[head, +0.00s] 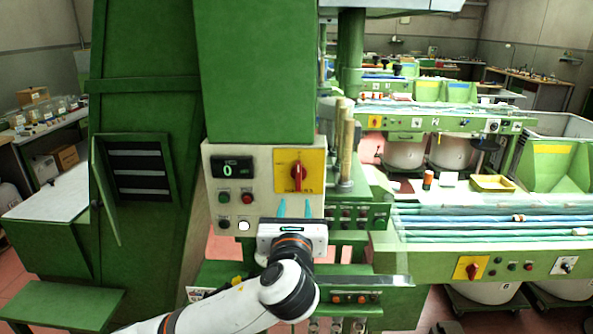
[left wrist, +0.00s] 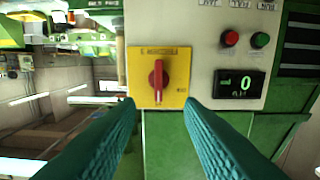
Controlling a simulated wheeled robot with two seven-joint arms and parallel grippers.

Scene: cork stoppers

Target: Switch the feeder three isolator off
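A red rotary isolator knob (head: 297,172) sits on a yellow plate on the cream control panel; its handle stands upright. In the left wrist view the knob (left wrist: 158,81) also stands vertical, centred between the fingertips. The lettering on the plate is too small to read, so I cannot tell the feeder number. My left gripper (head: 295,208) is open and empty, its two teal fingers just below the knob in the head view. In the left wrist view the fingers (left wrist: 160,106) are spread apart and appear short of the plate. My right gripper is not in view.
Beside the knob are a display reading 0 (head: 232,169), a green button (head: 224,197) and a red button (head: 247,198). Another red knob on a yellow plate (head: 468,268) is on the right machine's front. An open cabinet door (head: 106,193) hangs at left.

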